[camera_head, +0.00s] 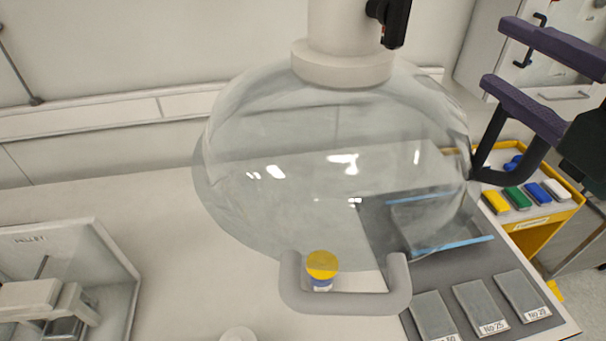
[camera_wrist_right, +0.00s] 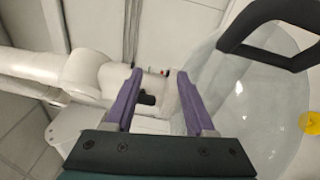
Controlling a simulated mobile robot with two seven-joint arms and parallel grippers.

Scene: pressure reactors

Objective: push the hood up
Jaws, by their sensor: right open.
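The hood (camera_head: 330,170) is a clear dome hanging from a white collar (camera_head: 342,68) above the bench. A pale U-shaped handle (camera_head: 345,302) is at its front. A dark handle (camera_head: 535,165) is at its right side. My right gripper (camera_head: 493,55) is at the upper right, above and apart from the dark handle, with purple fingers spread and nothing between them. In the right wrist view, my open right gripper (camera_wrist_right: 159,74) is left of the hood (camera_wrist_right: 245,95), and the dark handle (camera_wrist_right: 285,35) is at the upper right. My left gripper is out of view.
A yellow-capped container (camera_head: 322,262) shows behind the front handle. A grey mat (camera_head: 455,275) with labelled plates (camera_head: 480,308) lies at right. A yellow trolley (camera_head: 545,235) carries coloured blocks. A balance-like device (camera_head: 65,290) stands at left. The bench between is mostly clear.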

